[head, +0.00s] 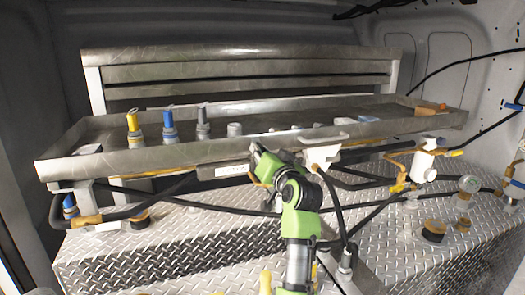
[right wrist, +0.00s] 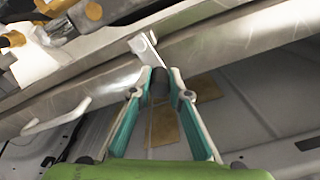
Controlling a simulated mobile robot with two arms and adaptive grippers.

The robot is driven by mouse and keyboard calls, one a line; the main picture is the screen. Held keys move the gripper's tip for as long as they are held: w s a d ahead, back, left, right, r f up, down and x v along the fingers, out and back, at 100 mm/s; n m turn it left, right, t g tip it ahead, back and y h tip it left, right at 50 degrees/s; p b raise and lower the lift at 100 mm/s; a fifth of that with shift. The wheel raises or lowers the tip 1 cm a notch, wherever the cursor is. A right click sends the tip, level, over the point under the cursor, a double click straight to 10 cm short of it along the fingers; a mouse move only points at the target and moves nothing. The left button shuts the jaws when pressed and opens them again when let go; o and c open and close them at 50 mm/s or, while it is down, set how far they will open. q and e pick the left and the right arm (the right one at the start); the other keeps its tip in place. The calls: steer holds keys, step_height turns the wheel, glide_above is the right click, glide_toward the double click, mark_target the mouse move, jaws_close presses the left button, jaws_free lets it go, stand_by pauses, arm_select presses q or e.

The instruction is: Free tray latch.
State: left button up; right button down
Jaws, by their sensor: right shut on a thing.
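The grey metal tray (head: 300,139) spans the head view as a long shallow shelf with a raised front lip. In the right wrist view its edge (right wrist: 215,40) runs diagonally across the top. A small pale metal latch plate (right wrist: 144,46) sits at that edge, with a dark round knob (right wrist: 159,84) by it. My right gripper (right wrist: 160,76) is shut on the knob, one fingertip on each side. In the head view my right gripper (head: 258,152) is at the tray's front lip, partly hidden by its own wrist. The latch cannot be made out there. My left gripper is out of view.
Yellow-, blue- and grey-topped fittings (head: 169,126) stand in the tray. Black hoses (head: 230,207) and a white-and-brass valve (head: 424,160) are below. The diamond-plate deck (head: 140,250) has open patches in front.

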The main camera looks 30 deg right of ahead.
steer(key=a+f+n+p, duration=0.3)
steer(key=f+n+p, duration=0.3)
steer(key=n, duration=1.4)
steer(key=shift+w+a+f+p, duration=0.2)
steer(key=shift+w+f+p, duration=0.05)
steer(key=shift+w+p, duration=0.15)
steer(key=c, duration=1.9)
jaws_free()
steer(key=v, duration=1.2)
